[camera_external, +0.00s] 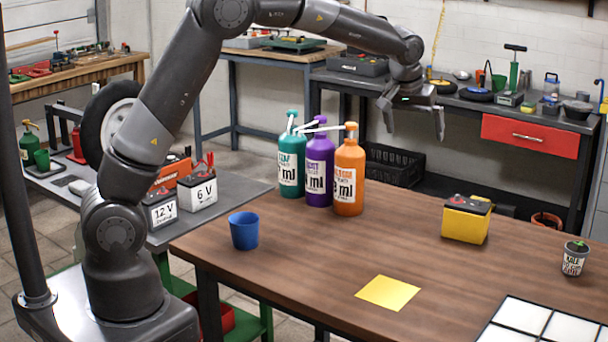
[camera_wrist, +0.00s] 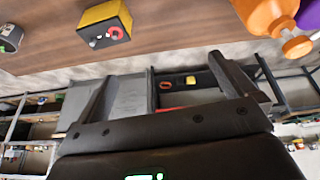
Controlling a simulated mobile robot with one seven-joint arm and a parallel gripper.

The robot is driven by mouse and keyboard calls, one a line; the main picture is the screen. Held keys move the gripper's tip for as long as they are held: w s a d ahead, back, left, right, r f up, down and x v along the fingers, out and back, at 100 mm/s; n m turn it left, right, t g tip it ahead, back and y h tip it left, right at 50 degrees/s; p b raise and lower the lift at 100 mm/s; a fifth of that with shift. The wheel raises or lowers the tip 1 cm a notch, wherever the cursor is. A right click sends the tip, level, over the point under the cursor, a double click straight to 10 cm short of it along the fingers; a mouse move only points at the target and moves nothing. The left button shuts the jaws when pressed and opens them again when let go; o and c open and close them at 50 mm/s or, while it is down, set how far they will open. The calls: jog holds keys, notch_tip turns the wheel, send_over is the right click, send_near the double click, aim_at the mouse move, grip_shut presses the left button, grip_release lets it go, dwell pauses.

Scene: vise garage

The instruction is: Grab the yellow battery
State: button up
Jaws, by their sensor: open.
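The yellow battery (camera_external: 466,219) has a dark top and stands on the brown table, right of the bottles in the external view. My gripper (camera_external: 414,122) is open and empty, raised in the air above the far side of the table, up and to the left of the battery. In the wrist view my gripper's fingers (camera_wrist: 155,88) are spread wide with nothing between them.
Teal (camera_external: 291,166), purple (camera_external: 319,170) and orange (camera_external: 349,176) bottles stand left of the battery. A blue cup (camera_external: 244,231), a yellow paper square (camera_external: 388,293), a small plant pot (camera_external: 575,258) and a white-panelled tray (camera_external: 545,322) are also on the table (camera_external: 300,270). Clear tabletop lies around the battery.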

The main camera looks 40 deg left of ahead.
send_near(469, 204)
jog(key=x, duration=0.2)
jog(key=shift+w+d+f, duration=0.1)
jog(key=shift+w+f, duration=0.1)
jog(key=x, duration=1)
jog(key=shift+a+f, duration=0.25)
jog(key=shift+a, duration=0.05)
jog(key=c, duration=1.3)
jog(key=shift+r, duration=0.2)
jog(key=shift+c, duration=0.4)
